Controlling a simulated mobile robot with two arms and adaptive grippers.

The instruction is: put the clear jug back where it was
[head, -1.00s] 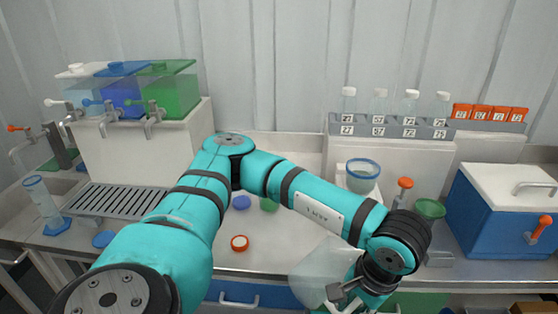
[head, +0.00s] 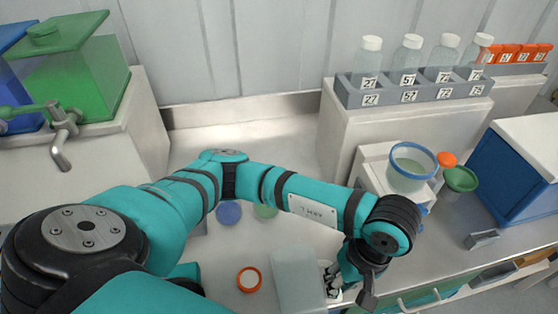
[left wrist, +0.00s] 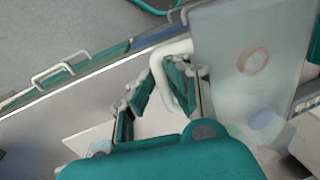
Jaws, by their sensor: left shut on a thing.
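The clear jug (head: 296,282) is a translucent, pale vessel low in the middle of the head view, over the front of the worktop. In the left wrist view its see-through wall (left wrist: 232,70) fills the upper right, with a white handle (left wrist: 166,72) at its left. My left gripper (head: 335,280) is at the jug's right side in the head view. Its teal fingers (left wrist: 160,92) are shut on the handle. The jug's base is cut off by the frame, so I cannot tell whether it touches the worktop. My right gripper is not in view.
An orange ring (head: 249,280), a blue disc (head: 228,213) and a green disc (head: 265,211) lie on the worktop (head: 240,137). At right stand a blue-rimmed vessel (head: 408,176), a green funnel (head: 460,179) and a blue cooler (head: 512,180). A grey rack (head: 420,96) holds several bottles behind.

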